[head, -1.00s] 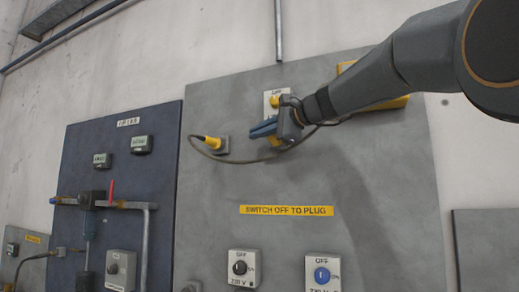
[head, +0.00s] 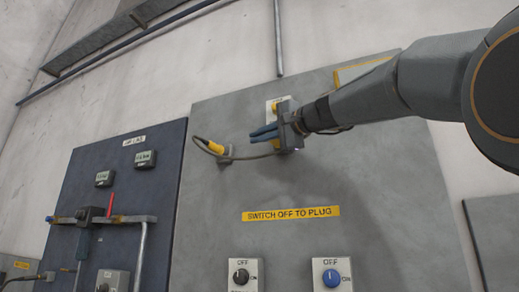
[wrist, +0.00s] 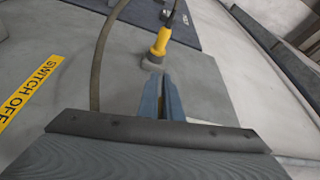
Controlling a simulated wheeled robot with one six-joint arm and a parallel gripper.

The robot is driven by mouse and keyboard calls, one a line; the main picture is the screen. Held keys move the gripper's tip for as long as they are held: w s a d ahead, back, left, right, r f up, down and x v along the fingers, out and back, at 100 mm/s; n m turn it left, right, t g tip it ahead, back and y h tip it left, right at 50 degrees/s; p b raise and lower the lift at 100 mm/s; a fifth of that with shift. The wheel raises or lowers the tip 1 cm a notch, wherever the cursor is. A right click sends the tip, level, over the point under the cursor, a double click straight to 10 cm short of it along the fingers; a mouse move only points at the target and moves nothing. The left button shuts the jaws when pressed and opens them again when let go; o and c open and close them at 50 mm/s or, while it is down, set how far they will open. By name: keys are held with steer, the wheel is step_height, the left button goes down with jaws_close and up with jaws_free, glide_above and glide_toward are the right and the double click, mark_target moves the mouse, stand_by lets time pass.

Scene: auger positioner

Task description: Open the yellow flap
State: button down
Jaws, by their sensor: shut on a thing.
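A white fitting with yellow parts, taken as the yellow flap (head: 275,106), sits high on the grey panel. It is largely covered by my gripper in the head view. My gripper (head: 253,134) is at this fitting, its blue fingers pointing left. In the wrist view the fingers (wrist: 161,76) are nearly together, with a thin dark yellowish strip between them. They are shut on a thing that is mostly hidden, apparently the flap.
A yellow plug (head: 212,147) sits at a grey holder left of my fingers; its cable (head: 250,156) runs behind my gripper. A yellow label (head: 290,214), a black switch (head: 241,276) and a blue switch (head: 331,277) are below. A dark blue panel (head: 110,205) stands left.

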steer(key=shift+s+f+n+b, duration=0.1)
steer(key=shift+n+b, duration=0.4)
steer(key=shift+b, duration=0.25)
steer(key=c, duration=1.9)
jaws_free()
steer(key=shift+c, duration=0.2)
steer(key=shift+a, duration=0.1)
steer(key=b+v, duration=0.2)
steer(key=v, duration=0.5)
steer(key=shift+s+d, duration=0.2)
steer(key=shift+d, duration=0.15)
steer(key=shift+d+f, duration=0.1)
